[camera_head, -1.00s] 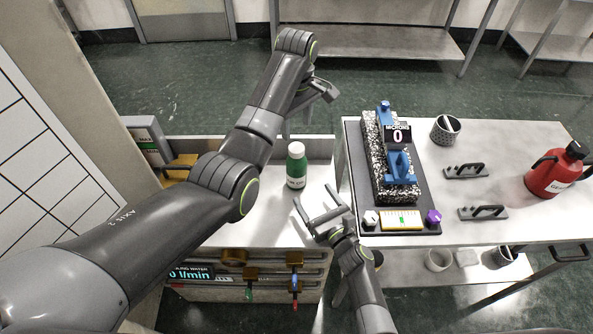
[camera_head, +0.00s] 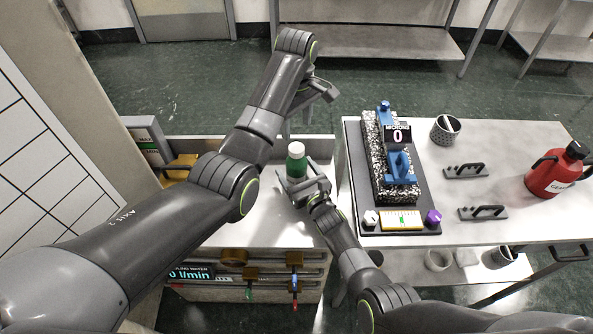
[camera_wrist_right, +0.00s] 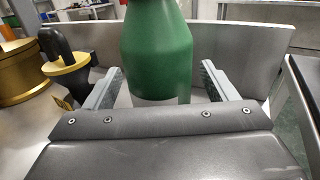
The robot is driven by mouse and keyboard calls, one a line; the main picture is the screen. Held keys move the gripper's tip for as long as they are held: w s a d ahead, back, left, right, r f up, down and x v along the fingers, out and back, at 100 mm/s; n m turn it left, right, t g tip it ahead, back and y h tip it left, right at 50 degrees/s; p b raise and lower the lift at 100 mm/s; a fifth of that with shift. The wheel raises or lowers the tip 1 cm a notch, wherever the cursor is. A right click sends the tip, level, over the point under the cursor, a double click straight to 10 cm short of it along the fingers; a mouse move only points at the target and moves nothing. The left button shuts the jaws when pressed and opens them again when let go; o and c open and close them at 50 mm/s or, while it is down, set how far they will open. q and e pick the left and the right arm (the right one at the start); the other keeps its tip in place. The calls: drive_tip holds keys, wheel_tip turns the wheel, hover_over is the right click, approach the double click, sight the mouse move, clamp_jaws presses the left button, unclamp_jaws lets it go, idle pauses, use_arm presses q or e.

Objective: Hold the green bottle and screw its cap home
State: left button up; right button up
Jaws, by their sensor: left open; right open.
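The green bottle (camera_head: 296,164) with a white cap (camera_head: 296,147) stands upright on the white bench top. In the right wrist view the bottle (camera_wrist_right: 156,50) is between the two fingers, its cap out of frame. My right gripper (camera_head: 301,180) is open, its fingers on either side of the bottle's lower part; I see gaps between fingers and bottle. My left gripper (camera_head: 329,90) is open and empty, high up beyond the bottle and a little to its right. Its fingers are seen nearly edge-on. The bottle's lower front is partly hidden by my right gripper in the head view.
A table on the right holds a dark mat with a speckled block (camera_head: 378,155), a readout, a purple knob (camera_head: 433,217), handles and a red can (camera_head: 557,170). Brass fittings (camera_head: 182,166) stand left of the bottle. A raised back wall (camera_wrist_right: 240,60) borders the bench.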

sight(296, 147)
clamp_jaws()
use_arm(q)
drive_tip(key=m, duration=0.4)
drive_tip(key=shift+m, duration=0.3)
idle(0.4)
drive_tip(key=shift+f, duration=4)
drive_tip(key=shift+c, duration=0.2)
